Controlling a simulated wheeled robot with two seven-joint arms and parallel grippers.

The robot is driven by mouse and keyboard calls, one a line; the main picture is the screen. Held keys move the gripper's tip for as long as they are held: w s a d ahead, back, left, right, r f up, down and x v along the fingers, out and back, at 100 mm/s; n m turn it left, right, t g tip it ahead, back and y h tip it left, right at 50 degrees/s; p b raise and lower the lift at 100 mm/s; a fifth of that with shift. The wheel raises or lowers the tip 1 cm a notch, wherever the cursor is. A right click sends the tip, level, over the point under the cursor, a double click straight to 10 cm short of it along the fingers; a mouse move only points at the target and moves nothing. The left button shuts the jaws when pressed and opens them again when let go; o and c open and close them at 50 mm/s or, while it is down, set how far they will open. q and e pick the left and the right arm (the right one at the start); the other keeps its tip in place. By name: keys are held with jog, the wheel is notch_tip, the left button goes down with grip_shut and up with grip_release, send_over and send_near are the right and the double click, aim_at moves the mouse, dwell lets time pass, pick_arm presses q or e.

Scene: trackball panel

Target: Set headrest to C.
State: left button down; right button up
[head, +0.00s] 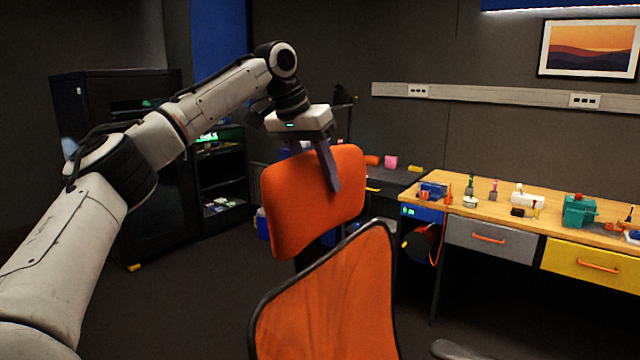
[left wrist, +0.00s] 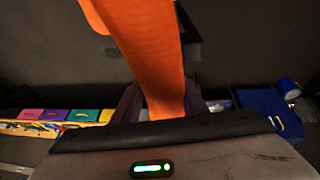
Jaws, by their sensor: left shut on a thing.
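The orange headrest (head: 300,205) stands above the orange chair back (head: 335,300) in the head view. My left gripper (head: 332,186) comes down over the headrest's top edge from above, with one dark finger across its front face. The left gripper is shut on the headrest. In the left wrist view the headrest (left wrist: 150,50) runs as an orange strip between the jaws, close to the palm. The other finger is mostly hidden behind the headrest. No marks for C can be read on the chair. My right gripper is not in view.
A wooden workbench (head: 520,210) with several small tools and parts stands at the right, above a grey drawer (head: 490,240) and a yellow drawer (head: 590,268). A dark shelf cabinet (head: 222,180) stands behind at the left. The floor (head: 180,300) left of the chair looks mostly clear.

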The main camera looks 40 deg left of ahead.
pick_arm(q)
jog(key=r, duration=0.4)
jog(key=shift+a+r, duration=0.3)
jog(key=shift+r, duration=0.1)
jog(key=c, duration=1.1)
grip_release()
jog(key=shift+f, duration=0.1)
jog(key=v, duration=1)
jog(key=shift+s, duration=0.15)
